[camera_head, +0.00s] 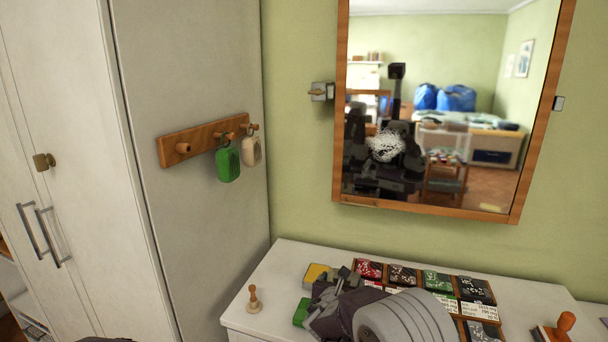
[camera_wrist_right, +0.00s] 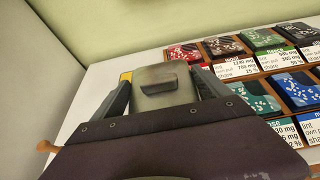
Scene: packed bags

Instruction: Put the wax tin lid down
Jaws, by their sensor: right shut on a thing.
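My right gripper (camera_head: 330,287) is low over the white dresser top, and its arm covers part of the scene there. In the right wrist view its two fingers (camera_wrist_right: 163,95) are shut on a grey-beige thing with a short dark bar, which I take to be the wax tin lid (camera_wrist_right: 158,74). A yellow thing (camera_head: 317,273) lies just beyond the gripper, and a green thing (camera_head: 301,312) shows beside it; both are partly hidden. I cannot tell whether either is the wax tin, or whether the lid touches the surface. My left gripper is not in view.
The white dresser top (camera_head: 284,262) holds rows of coloured packets with label cards (camera_head: 437,281) to the right. A small wooden peg-like piece (camera_head: 254,299) stands at left, and an orange-handled tool (camera_head: 556,328) at right. A mirror (camera_head: 450,110) hangs behind.

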